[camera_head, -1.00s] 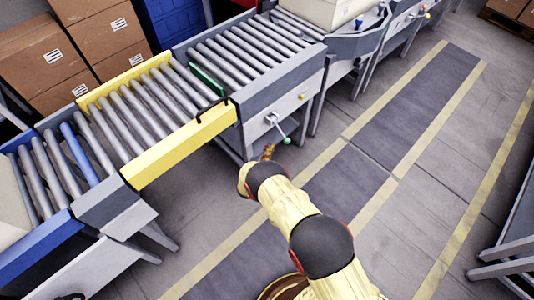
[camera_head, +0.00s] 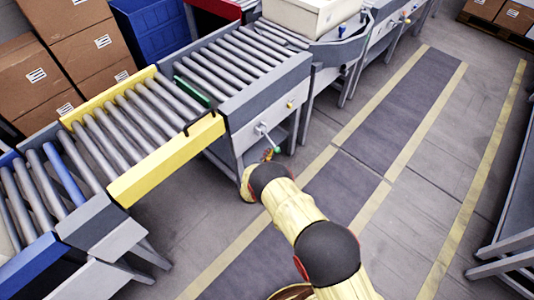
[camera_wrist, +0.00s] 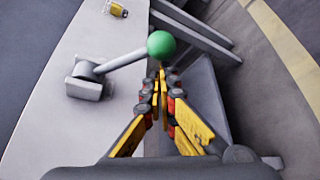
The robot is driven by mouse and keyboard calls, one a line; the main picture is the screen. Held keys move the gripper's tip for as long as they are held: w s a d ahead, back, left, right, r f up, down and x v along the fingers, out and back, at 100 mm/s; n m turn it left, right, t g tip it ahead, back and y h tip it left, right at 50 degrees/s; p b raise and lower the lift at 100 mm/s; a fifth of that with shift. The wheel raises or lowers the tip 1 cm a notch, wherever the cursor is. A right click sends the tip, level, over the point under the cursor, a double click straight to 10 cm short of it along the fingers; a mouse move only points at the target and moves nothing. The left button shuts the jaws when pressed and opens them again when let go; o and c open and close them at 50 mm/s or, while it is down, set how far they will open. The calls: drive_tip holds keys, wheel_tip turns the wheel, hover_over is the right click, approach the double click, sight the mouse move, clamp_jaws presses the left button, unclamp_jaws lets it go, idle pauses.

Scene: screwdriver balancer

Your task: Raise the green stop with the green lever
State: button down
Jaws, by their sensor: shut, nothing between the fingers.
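The green lever is a grey rod (camera_wrist: 122,61) with a green ball knob (camera_wrist: 161,45), on a grey bracket on the conveyor's side panel. The knob also shows in the head view (camera_head: 278,149). My gripper (camera_wrist: 162,75) is shut and empty, its fingertips just below the knob in the wrist picture. Whether they touch it I cannot tell. In the head view my gripper (camera_head: 268,155) is small, just left of and below the knob. The green stop (camera_head: 193,92) is a bar across the rollers near the yellow section; its height is hard to judge.
A yellow-framed roller section (camera_head: 165,160) adjoins the grey one. A yellow part (camera_wrist: 116,8) sits on the panel near the lever. A pale box (camera_head: 300,14) stands farther along the line. Cartons (camera_head: 80,35) are stacked behind.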

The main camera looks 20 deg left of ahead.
drive_tip(key=shift+r, duration=0.1)
drive_tip(key=shift+d+r, duration=0.15)
drive_tip(key=shift+d, duration=0.05)
drive_tip(key=shift+s+d+r+n, duration=0.1)
drive_tip(key=shift+n, duration=0.2)
wheel_tip(320, 180, up, 12)
drive_tip(key=d+n+g+h+p, duration=0.2)
drive_tip(key=n+g+h+p, duration=0.1)
drive_tip(key=n+h, duration=0.1)
drive_tip(key=shift+s+n+g+h, duration=0.3)
drive_tip(key=shift+s+n+h, duration=0.1)
drive_tip(key=shift+n, duration=0.4)
idle(0.3)
drive_tip(key=shift+f, duration=0.2)
